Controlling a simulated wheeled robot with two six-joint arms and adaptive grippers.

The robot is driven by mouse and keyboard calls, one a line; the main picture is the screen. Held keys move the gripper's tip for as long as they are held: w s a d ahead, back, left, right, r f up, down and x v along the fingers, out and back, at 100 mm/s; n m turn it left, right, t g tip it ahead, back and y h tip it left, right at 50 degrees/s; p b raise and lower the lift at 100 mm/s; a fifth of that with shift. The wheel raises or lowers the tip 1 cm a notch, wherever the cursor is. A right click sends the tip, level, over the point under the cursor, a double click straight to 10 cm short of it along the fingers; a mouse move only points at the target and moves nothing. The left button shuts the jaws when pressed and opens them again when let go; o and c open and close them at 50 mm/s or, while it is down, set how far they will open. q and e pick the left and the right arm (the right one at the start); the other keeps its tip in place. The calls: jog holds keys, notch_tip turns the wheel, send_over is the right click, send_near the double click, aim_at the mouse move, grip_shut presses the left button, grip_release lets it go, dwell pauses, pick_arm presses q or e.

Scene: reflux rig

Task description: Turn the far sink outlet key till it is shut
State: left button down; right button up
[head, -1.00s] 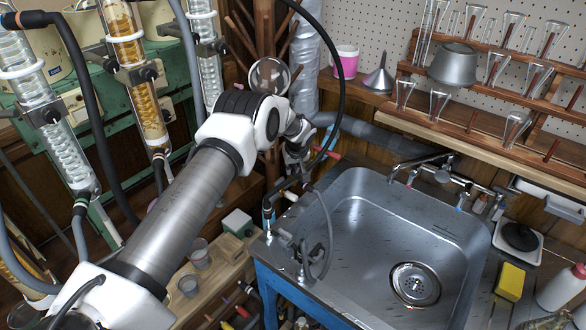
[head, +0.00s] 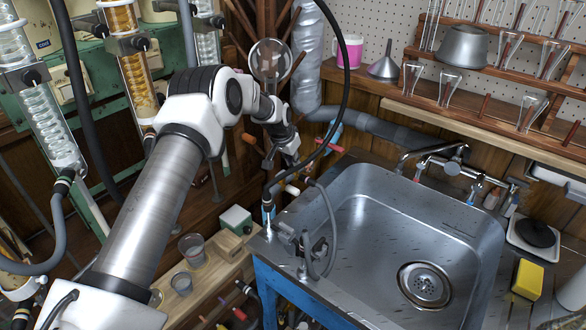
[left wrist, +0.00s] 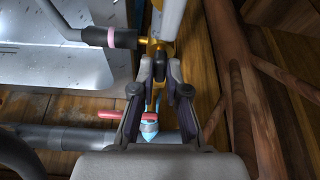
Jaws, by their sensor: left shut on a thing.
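My left gripper (head: 287,163) reaches down at the back left corner of the steel sink (head: 372,215). In the left wrist view its fingertips (left wrist: 162,65) are closed about a brass-coloured key piece (left wrist: 157,48), which I take as the far sink outlet key. The fingers hide part of it. A pale cylinder (left wrist: 172,18) stands right beside the brass; a pale piece (head: 292,190) also shows just below the gripper in the head view. A black hose end with a pink ring (left wrist: 115,38) meets the brass from the left. My right gripper is out of view.
A red lever (head: 335,149) with a light-blue fitting is on the grey pipe behind; it also shows below the fingers in the wrist view (left wrist: 117,114). A black hose (head: 342,110) loops close to the gripper. Glass condensers stand left; the sink basin is empty.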

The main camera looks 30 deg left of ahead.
pick_arm(q)
jog(key=shift+m+h+b, duration=0.3)
jog(key=shift+m+b, duration=0.35)
jog(key=shift+m, duration=0.05)
jog(key=c, duration=1.2)
grip_release()
